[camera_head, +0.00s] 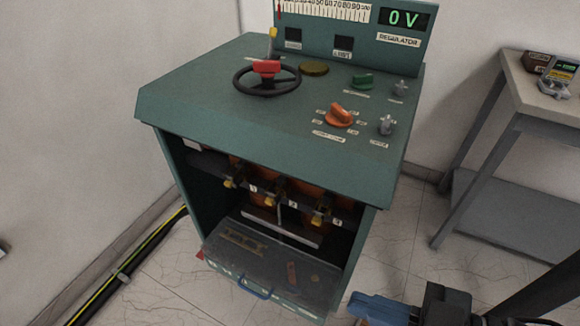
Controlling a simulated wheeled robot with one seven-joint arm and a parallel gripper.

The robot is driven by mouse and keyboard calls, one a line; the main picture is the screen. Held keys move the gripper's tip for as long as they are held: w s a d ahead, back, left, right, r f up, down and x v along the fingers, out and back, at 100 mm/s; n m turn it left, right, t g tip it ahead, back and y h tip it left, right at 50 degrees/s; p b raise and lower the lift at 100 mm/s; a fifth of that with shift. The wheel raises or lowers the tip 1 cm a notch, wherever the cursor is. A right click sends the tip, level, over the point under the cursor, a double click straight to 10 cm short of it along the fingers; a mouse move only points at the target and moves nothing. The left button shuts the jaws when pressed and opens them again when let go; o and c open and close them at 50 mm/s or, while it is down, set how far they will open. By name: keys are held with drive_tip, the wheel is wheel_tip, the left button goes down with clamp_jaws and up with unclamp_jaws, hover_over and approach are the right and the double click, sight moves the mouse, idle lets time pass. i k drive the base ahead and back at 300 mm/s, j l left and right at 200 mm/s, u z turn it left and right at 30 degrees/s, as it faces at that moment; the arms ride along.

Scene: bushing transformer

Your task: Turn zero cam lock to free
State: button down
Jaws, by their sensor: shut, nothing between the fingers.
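A green transformer cabinet (205,95) stands in the middle, its sloping top carrying the controls. A black handwheel (241,85) with a red piece (266,68) at its middle sits left on the top. A yellow-tipped lever (272,36) stands behind the wheel. The labels are too small to read, so I cannot tell which control is the zero cam lock. My gripper (358,305), with blue fingers, is shut and empty at the bottom right, apart from the cabinet.
The cabinet's lower front is open, with several yellow-tipped terminals (321,214) inside and a dropped panel (270,267) jutting forward. A display (405,18) reads 0 V. A side table (515,85) stands right. Striped cables (125,270) run along the left floor.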

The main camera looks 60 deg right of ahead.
sight(400, 92)
drive_tip(key=z, duration=1.55)
drive_tip(key=k+j+z, duration=0.2)
drive_tip(key=k+j, duration=0.15)
drive_tip(key=k, duration=0.2)
